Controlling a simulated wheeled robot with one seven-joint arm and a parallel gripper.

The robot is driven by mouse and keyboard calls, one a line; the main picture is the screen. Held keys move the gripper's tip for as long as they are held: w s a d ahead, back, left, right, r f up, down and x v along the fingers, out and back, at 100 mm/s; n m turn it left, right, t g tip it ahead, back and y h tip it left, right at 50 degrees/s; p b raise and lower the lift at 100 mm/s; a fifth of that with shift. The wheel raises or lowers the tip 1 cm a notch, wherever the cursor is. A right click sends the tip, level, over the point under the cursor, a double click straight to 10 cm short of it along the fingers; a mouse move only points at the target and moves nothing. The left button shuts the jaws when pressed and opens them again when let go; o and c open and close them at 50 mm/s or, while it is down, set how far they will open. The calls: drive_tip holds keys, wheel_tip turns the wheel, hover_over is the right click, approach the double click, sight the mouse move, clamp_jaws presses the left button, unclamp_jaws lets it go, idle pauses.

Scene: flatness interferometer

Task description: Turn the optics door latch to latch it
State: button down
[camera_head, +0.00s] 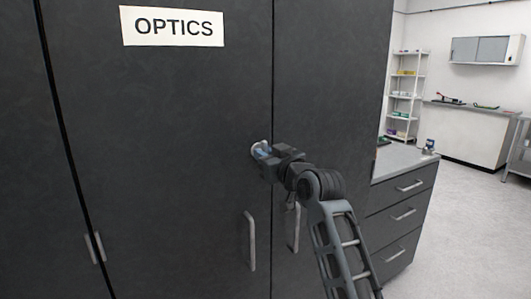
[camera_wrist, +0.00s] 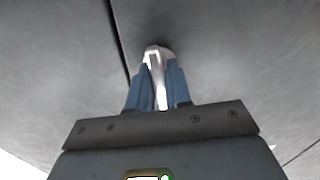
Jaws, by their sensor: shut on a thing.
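The optics door (camera_head: 160,150) is a dark grey cabinet door under a white OPTICS label (camera_head: 172,27). Its latch (camera_head: 256,146) is a small pale metal piece near the door's right edge, mostly hidden by my gripper in the head view. My gripper (camera_head: 263,153) reaches it from the right. In the wrist view, the blue fingers of my gripper (camera_wrist: 156,85) are shut on the light metal latch (camera_wrist: 154,58), one finger on each side of its lever. The lever runs lengthwise between the fingers. The door looks closed against its neighbour at the seam.
Two vertical bar handles (camera_head: 251,240) sit below my gripper, one on each side of the seam. A drawer unit (camera_head: 405,205) with a light top stands to the right. Open floor (camera_head: 470,215) lies beyond it, with shelves (camera_head: 407,95) at the back.

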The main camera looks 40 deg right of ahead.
drive_tip(key=shift+f+m, duration=0.1)
drive_tip(key=shift+m, duration=0.3)
drive_tip(key=c, duration=1.1)
unclamp_jaws()
drive_tip(key=shift+c, duration=0.2)
drive_tip(key=b+v, duration=0.1)
drive_tip(key=v, duration=0.6)
drive_tip(key=shift+s, duration=0.4)
drive_tip(key=shift+a, duration=0.15)
